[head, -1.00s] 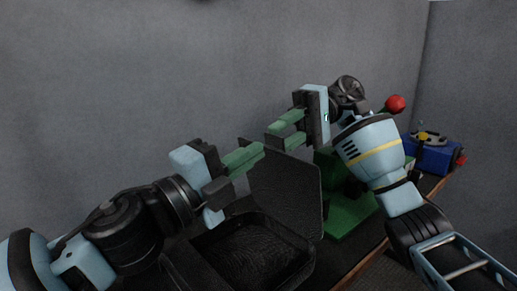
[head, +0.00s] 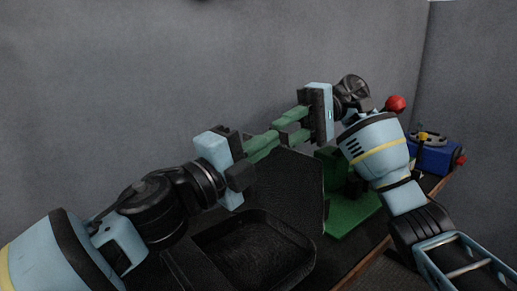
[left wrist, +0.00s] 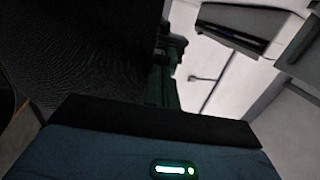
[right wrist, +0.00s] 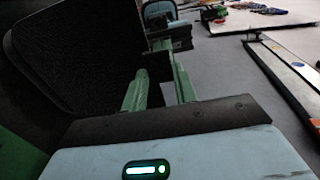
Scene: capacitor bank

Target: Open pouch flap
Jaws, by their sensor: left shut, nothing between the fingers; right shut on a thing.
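The black pouch (head: 255,252) lies open on the bench, its tray-like inside showing. Its black flap (head: 295,188) stands raised at the back and fills the left of the right wrist view (right wrist: 75,50). My right gripper (head: 280,130) is at the flap's top edge, shut on what seems to be the flap; its green fingers show a gap, and the contact is hard to make out. My left gripper (head: 270,143) is shut and empty at the flap's upper left, its fingertips close to the right gripper's; I cannot tell whether they touch.
A green stand (head: 350,215) is just right of the flap. A blue box (head: 432,158) with a red knob sits farther right on the bench. A red ball (head: 395,104) shows behind my right arm. A grey wall closes the back.

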